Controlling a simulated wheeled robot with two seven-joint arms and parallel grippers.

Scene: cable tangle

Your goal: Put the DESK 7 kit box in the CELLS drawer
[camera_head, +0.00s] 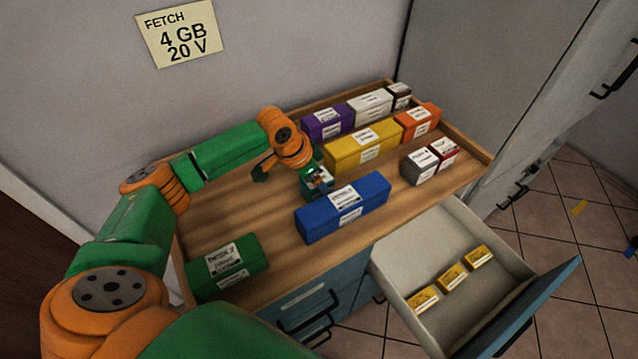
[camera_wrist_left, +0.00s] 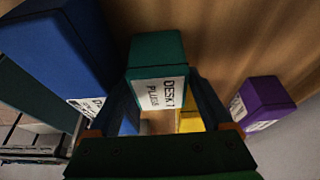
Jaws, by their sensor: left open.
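A small teal-green box (camera_head: 321,180) stands on the wooden top, partly hidden by my left gripper (camera_head: 314,186). In the left wrist view this box (camera_wrist_left: 157,58) carries a white label that seems to read DESK 7 or DESK 1, with a second line like PLIERS. My left gripper (camera_wrist_left: 163,88) is open, its fingers on either side of the box's near end; I cannot tell whether they touch it. A larger green box (camera_head: 227,266) at the front left also has a DESK label, its number unclear. An open drawer (camera_head: 410,240) holds three small yellow packs (camera_head: 450,278); its name is not readable. My right gripper is not in view.
A blue box (camera_head: 342,208) stands close beside my left gripper. Purple (camera_head: 327,122), yellow (camera_head: 362,146) and orange (camera_head: 417,121) boxes stand behind, with grey and red ones (camera_head: 444,153) to the right. The drawer has bare floor behind its packs. A raised rim edges the top.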

